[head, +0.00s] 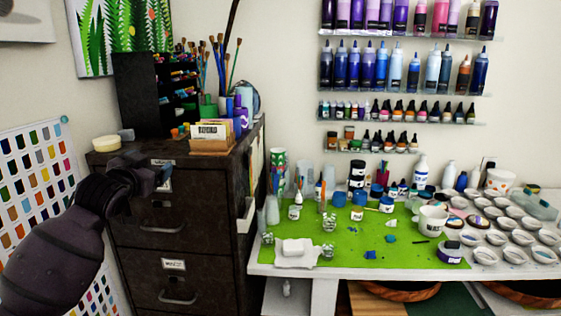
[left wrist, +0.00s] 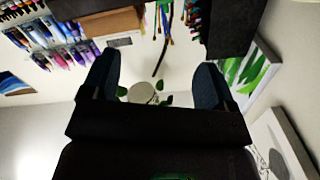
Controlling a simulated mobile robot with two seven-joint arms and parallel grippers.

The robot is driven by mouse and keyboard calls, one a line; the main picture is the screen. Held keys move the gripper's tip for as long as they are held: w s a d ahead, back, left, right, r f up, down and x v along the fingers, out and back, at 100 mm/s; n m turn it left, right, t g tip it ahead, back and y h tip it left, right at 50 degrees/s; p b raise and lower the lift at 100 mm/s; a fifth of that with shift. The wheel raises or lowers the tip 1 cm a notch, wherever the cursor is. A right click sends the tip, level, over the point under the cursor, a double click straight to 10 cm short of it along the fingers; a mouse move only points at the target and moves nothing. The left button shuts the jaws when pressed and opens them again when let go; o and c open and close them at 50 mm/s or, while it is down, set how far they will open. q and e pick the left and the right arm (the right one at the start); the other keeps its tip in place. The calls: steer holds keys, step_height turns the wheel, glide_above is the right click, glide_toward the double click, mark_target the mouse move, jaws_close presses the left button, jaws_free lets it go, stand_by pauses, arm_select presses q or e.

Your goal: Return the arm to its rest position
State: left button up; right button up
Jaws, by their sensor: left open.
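My left gripper (head: 150,178) is at the left of the head view, in front of the dark filing cabinet (head: 150,225). In the left wrist view its two fingers (left wrist: 155,85) stand wide apart with nothing between them. The left arm is bent up from the lower left corner, clear of the table. My right gripper is in neither view.
A white table (head: 300,271) with a green mat (head: 330,255) stands to the right, crowded with cups, bottles and several small dishes. A dark rack (head: 140,95), a card box (head: 211,146) and brushes (head: 215,60) stand on the cabinet. Bottle shelves (head: 405,95) line the wall.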

arm_select(q)
steer(key=s+d+f, duration=0.1)
steer(key=s+f, duration=0.4)
steer(key=f, duration=0.3)
steer(key=s+d+f+g, duration=0.1)
steer(key=s+f, duration=0.3)
steer(key=f, duration=0.5)
steer(key=s+d+f, duration=0.1)
steer(key=s+f, duration=0.4)
steer(key=f, duration=0.3)
steer(key=s+f+n+g+y, duration=0.1)
steer(key=s+f+n+g, duration=0.3)
steer(key=s+f, duration=1.6)
steer(key=s+g, duration=0.1)
steer(key=s, duration=0.3)
steer(key=shift+s+f+y+b, duration=0.3)
steer(key=shift+f+y, duration=0.05)
steer(key=shift+y, duration=0.05)
